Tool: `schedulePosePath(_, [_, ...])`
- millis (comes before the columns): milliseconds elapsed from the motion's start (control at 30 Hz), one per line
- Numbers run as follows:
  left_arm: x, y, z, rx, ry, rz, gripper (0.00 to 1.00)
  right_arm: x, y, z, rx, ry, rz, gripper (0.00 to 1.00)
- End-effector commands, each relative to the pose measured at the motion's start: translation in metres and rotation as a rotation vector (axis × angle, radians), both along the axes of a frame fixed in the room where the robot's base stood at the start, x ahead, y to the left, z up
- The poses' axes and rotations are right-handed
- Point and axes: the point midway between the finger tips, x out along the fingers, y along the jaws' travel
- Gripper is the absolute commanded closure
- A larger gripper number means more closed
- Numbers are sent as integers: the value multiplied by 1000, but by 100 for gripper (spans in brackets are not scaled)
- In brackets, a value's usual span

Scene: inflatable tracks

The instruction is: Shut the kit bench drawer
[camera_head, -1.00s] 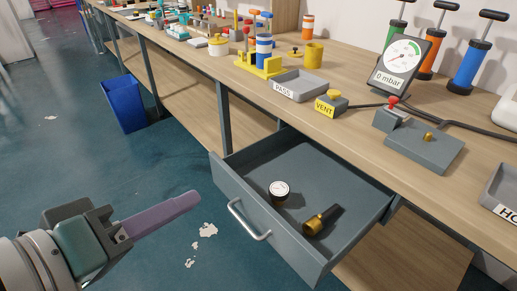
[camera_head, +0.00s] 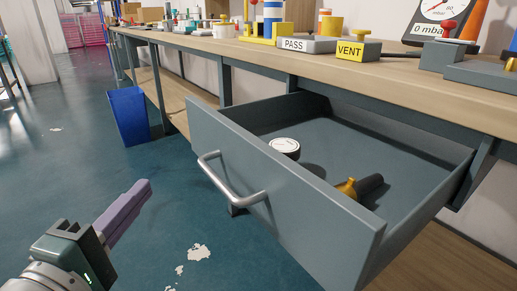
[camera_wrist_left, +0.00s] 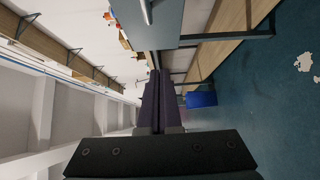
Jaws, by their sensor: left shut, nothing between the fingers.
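The kit bench drawer (camera_head: 280,190) is grey and stands pulled out from under the bench top, with a silver bar handle (camera_head: 232,185) on its front. Inside lie a round white-faced gauge (camera_head: 285,148) and a black and brass fitting (camera_head: 360,187). My left gripper (camera_head: 142,190) is shut and empty, in front of and to the left of the drawer front, apart from it. In the left wrist view its fingers (camera_wrist_left: 158,88) lie together, and the drawer front (camera_wrist_left: 182,22) shows sideways at the top. My right gripper is not in view.
The wooden bench top (camera_head: 330,70) carries a PASS tray (camera_head: 293,45), a yellow VENT block (camera_head: 358,50) and a pressure gauge stand (camera_head: 445,15). A blue bin (camera_head: 129,117) stands on the floor left of the drawer. The floor before the drawer is clear apart from pale patches.

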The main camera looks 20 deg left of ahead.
Motion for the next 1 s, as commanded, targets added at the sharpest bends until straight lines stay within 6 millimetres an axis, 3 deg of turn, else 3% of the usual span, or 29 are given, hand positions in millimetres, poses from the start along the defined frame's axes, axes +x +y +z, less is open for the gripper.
schedulePosePath(500, [100, 6, 1, -2, -2, -2, 100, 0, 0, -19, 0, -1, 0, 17])
schedulePosePath(700, [118, -10, 1, 0, 0, -3, 100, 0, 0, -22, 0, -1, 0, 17])
schedulePosePath(1000, [123, -15, 2, 2, 1, -3, 100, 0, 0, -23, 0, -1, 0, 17])
